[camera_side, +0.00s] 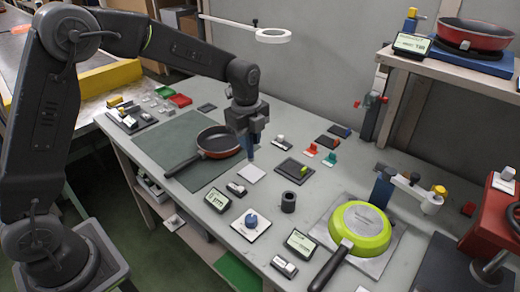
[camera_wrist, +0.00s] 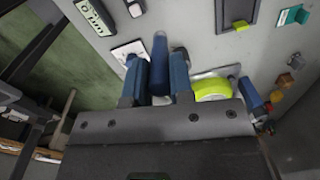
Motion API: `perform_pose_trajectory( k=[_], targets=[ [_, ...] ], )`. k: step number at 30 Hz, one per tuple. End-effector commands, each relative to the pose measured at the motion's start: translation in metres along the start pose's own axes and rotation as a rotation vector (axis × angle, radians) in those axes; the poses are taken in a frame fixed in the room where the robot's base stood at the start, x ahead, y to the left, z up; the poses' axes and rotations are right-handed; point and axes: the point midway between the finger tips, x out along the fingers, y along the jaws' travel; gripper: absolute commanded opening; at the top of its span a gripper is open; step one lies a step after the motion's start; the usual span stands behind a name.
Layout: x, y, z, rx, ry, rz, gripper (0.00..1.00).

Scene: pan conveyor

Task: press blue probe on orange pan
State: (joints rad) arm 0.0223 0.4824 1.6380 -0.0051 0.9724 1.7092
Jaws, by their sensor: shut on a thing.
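My gripper (camera_side: 249,132) is shut on a blue probe, which points down above the table. In the wrist view the blue probe (camera_wrist: 159,62) stands between the two blue fingers of my gripper (camera_wrist: 158,76). A dark pan with an orange-red rim (camera_side: 218,141) lies upright on the green mat, its handle toward the lower left. My gripper and the probe are just right of this pan in the side view, apart from its handle. Whether the probe tip touches anything is unclear. The pan cannot be made out in the wrist view.
A lime pan (camera_side: 361,228) lies upside down on a grey plate at the right. A red pan (camera_side: 474,35) sits on the shelf. A white square (camera_side: 252,174), a dark tray (camera_side: 293,171), a black cylinder (camera_side: 288,201) and small displays crowd the table. The green mat (camera_side: 185,130) has free room.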

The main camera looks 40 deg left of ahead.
Motion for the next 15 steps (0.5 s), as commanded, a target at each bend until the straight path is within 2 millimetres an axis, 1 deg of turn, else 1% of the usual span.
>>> perform_pose_trajectory(
  k=[5, 9, 12, 15],
  targets=[
    [0.008, -0.021, 0.058, -0.009, -0.012, 0.012, 0.0],
    [0.018, -0.034, 0.117, -0.008, -0.022, 0.025, 0.0],
    [0.025, -0.037, 0.155, -0.007, -0.027, 0.033, 0.0],
    [0.03, -0.037, 0.185, -0.006, -0.03, 0.041, 0.0]
  ],
)
